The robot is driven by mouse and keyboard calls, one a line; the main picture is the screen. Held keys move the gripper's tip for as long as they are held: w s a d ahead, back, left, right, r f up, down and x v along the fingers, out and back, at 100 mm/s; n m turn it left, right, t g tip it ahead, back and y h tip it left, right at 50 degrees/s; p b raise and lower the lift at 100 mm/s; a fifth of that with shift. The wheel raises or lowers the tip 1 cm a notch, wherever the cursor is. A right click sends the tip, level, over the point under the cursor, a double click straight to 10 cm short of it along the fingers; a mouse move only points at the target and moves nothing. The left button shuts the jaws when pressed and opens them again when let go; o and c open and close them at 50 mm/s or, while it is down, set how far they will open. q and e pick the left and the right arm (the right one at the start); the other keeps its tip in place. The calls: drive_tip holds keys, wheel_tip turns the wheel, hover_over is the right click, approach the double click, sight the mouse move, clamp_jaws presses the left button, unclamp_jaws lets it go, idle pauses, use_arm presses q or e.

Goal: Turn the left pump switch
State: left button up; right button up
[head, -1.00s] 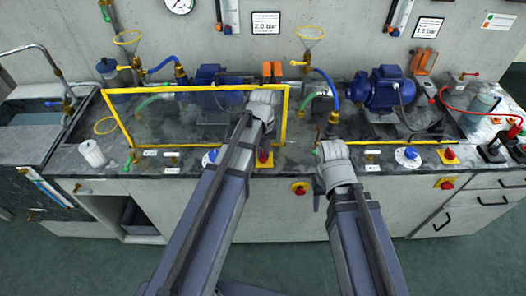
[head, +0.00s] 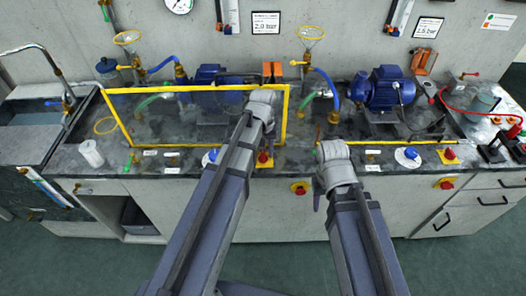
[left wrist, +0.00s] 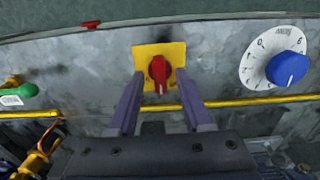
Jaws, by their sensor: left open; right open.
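The left pump switch is a red knob (head: 264,158) on a yellow plate on the bench top. In the left wrist view the red knob (left wrist: 159,70) stands in the middle of its plate. My left gripper (left wrist: 160,80) is open, with one finger on each side of the knob. I cannot tell whether either finger touches it. In the head view my left arm hides the left fingers. My right gripper (head: 318,190) is open and empty near the bench's front edge, mostly hidden by its wrist.
A blue dial knob (head: 210,156), also in the left wrist view (left wrist: 286,69), is beside the switch. A yellow frame (head: 197,90) stands behind it. Another red switch (head: 300,187) is on the front panel. A blue pump (head: 384,88) stands at right, a white cylinder (head: 91,153) at left.

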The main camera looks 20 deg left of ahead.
sight(263, 154)
use_arm(q)
drive_tip(key=shift+r, duration=0.15)
wheel_tip(263, 154, up, 8)
drive_tip(key=p, duration=0.8)
drive_tip(key=shift+f, duration=0.2)
drive_tip(key=s+d+m+y, duration=0.1)
drive_tip(key=s+d+m, duration=0.6)
drive_tip(key=s+d, duration=0.3)
drive_tip(key=s, duration=0.4)
drive_tip(key=shift+s+d, duration=0.35)
